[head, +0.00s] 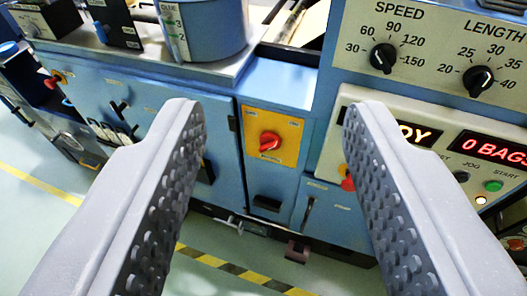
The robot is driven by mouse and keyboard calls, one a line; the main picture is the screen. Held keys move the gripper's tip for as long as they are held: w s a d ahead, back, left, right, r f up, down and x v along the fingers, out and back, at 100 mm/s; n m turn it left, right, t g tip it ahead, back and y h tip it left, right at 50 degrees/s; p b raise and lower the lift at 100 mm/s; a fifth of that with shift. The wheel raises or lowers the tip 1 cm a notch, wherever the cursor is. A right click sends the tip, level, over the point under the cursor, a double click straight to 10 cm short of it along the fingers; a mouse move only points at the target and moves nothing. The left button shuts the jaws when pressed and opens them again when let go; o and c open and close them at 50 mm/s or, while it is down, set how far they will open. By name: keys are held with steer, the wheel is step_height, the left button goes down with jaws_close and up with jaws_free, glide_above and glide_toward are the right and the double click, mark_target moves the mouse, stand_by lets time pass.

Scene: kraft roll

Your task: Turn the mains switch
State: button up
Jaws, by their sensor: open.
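The mains switch (270,142) is a red rotary knob on a yellow plate (286,126). The plate is on the front of the blue machine cabinet, near the middle of the head view. My gripper (268,112) is open, with one grey studded finger on each side of the picture. The switch shows in the gap between the fingers, beyond them. Nothing is held, and I see no contact with the switch. The right finger hides part of the control panel.
A cream panel with SPEED (384,57) and LENGTH (479,80) knobs is at upper right. Below it are a red display (493,150) and a green button (493,186). A blue drum (203,30) stands at the top. Black-yellow floor tape (240,272) runs below.

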steer(key=o, duration=0.5)
steer(key=shift+w+a+f, duration=0.1)
steer(key=shift+w+f, duration=0.05)
steer(key=shift+o, duration=0.8)
steer(key=w+a+f+m+t+y+b, duration=0.2)
steer(key=w+a+f+m+y+b, duration=0.2)
steer(key=w+f, duration=0.3)
steer(key=shift+w+a+m+b, duration=0.15)
steer(key=shift+w+m+b, duration=0.35)
steer(key=shift+w+b, duration=0.6)
steer(key=w+a+f+m+t+b, duration=0.15)
steer(key=w+f+m+b, duration=0.35)
steer(key=w+f+m, duration=0.5)
steer(key=m+g+h+b, duration=0.2)
steer(key=m+h+b, duration=0.65)
steer(key=m, duration=0.75)
glide_toward(269, 144)
steer(key=w+d+f+h, duration=0.1)
steer(key=w+f, duration=0.1)
steer(key=w, duration=0.5)
steer(key=shift+d, duration=0.4)
